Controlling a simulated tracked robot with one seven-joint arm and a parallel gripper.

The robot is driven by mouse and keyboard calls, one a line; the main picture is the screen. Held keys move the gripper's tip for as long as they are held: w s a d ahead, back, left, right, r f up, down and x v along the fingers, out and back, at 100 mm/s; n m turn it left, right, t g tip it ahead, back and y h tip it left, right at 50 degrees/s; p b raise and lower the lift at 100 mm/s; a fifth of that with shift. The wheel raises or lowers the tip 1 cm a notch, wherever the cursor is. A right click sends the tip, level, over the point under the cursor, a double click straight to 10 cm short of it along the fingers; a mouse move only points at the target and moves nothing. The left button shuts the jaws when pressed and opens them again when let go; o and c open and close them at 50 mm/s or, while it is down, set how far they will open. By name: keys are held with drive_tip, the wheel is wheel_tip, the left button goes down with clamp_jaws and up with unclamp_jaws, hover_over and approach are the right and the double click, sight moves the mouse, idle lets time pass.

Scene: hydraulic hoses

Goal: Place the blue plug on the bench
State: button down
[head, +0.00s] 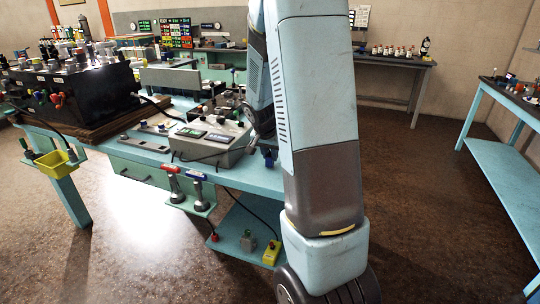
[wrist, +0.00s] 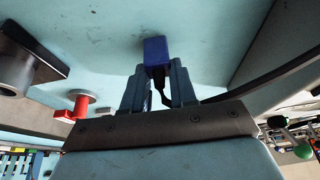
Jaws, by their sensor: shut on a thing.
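In the wrist view, my gripper (wrist: 158,75) has its two grey fingers closed around the lower part of a blue plug (wrist: 155,50). The blue block end of the plug sticks out past the fingertips, towards a pale blue, scuffed surface. I cannot tell whether it touches that surface. In the head view, the pale blue bench (head: 258,178) stands left of my arm. My arm hides part of the bench, and I cannot make out the gripper or plug clearly there.
A red fitting (wrist: 78,105) and a dark cylindrical part lie left of the gripper in the wrist view; a dark cable runs at right. On the bench are a grey control box (head: 210,140) and, at its front, red- and blue-topped handles (head: 185,182).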

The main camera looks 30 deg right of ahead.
drive_tip(key=shift+f, duration=0.3)
drive_tip(key=c, duration=0.9)
unclamp_jaws()
